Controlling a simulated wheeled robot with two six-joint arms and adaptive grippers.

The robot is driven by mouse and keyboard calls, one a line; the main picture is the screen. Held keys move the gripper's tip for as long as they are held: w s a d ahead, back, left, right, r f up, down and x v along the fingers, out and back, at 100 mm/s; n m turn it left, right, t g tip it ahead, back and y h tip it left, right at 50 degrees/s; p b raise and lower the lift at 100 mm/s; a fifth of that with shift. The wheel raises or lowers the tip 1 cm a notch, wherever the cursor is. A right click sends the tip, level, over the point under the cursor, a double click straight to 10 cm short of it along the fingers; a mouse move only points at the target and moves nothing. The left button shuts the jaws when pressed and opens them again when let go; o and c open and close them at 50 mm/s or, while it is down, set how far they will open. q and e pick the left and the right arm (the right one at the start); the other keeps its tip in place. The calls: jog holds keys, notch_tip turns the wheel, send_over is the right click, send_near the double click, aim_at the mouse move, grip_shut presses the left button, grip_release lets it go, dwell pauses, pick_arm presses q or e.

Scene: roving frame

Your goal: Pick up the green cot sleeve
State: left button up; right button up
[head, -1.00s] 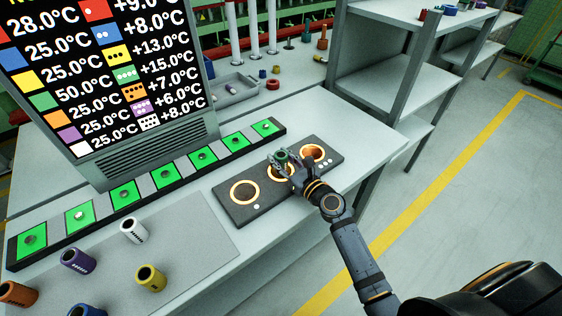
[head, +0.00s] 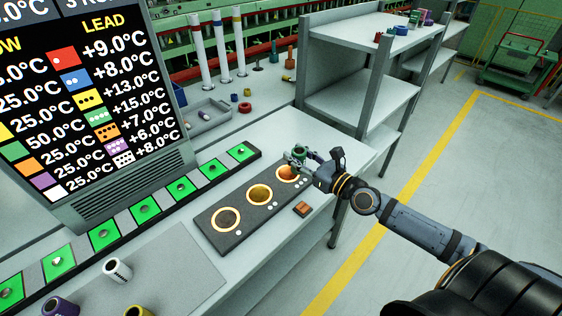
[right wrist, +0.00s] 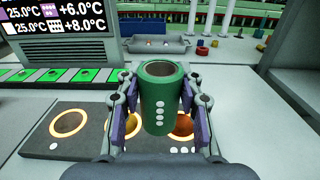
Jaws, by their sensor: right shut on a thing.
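The green sleeve (right wrist: 158,105) is a hollow upright cylinder with white dots down its side. In the right wrist view it stands between the two fingers of my right gripper (right wrist: 159,110), which is shut on it. In the head view the green sleeve (head: 299,151) and the right gripper (head: 300,158) are at the far right end of the dark plate (head: 238,220), by its rightmost glowing ring (head: 288,174). I cannot tell the gap between the sleeve's bottom and the plate. My left gripper is not in view.
A row of green-lit pads (head: 145,210) runs behind the plate. A large temperature screen (head: 80,95) stands at left. A small orange block (head: 303,209) sits in front. A grey shelf (head: 350,75) stands behind.

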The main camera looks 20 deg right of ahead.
jog(key=shift+s+d+r, duration=0.2)
jog(key=shift+s+d, duration=0.05)
jog(key=shift+d, duration=0.45)
jog(key=shift+s+d+r, duration=0.2)
jog(key=shift+d+r, duration=0.05)
